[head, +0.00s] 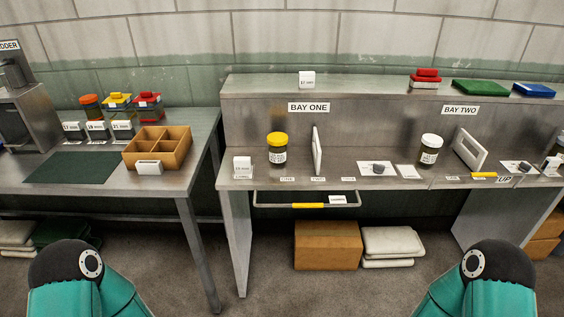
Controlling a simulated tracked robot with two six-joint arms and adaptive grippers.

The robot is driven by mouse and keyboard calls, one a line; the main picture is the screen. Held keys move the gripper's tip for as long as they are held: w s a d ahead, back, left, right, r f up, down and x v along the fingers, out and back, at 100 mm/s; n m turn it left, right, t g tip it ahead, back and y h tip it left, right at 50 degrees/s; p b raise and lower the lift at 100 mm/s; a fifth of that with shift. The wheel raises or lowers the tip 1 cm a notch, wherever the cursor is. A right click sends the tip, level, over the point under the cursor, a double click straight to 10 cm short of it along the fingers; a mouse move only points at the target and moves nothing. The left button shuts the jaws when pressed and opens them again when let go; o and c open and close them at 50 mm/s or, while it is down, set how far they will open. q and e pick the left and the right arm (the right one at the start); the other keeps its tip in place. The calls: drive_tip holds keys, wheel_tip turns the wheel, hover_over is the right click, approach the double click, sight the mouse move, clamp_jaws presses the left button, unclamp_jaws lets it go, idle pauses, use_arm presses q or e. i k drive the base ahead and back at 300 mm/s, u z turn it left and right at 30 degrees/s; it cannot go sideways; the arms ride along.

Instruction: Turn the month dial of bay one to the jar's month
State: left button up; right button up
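The BAY ONE sign (309,107) is on the back panel of the grey metal bench. Below it a dark jar with a yellow lid and a white label (277,150) stands upright on the shelf. The label's text is too small to read. To the right, a small dark round knob (378,169), which looks like the month dial, sits on a white plate (366,165). Its setting cannot be read. A second dark jar with a white lid (430,150) stands right of the plate. Only my teal arm links show at the bottom; neither gripper is in view.
A white upright panel (317,150) stands between the yellow-lidded jar and the dial. A bar with a yellow grip (308,205) runs below the front edge. A small white card block (242,167) is at the left. A wooden divided box (157,147) is on the left table.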

sight(378, 168)
drive_tip(key=z, duration=0.85)
drive_tip(key=i, duration=0.15)
drive_tip(key=u, duration=2.75)
drive_tip(key=k, duration=0.95)
drive_tip(key=z, duration=2.55)
drive_tip(key=k, duration=0.1)
drive_tip(key=u, duration=1.05)
drive_tip(key=i, duration=1)
drive_tip(key=u, duration=0.05)
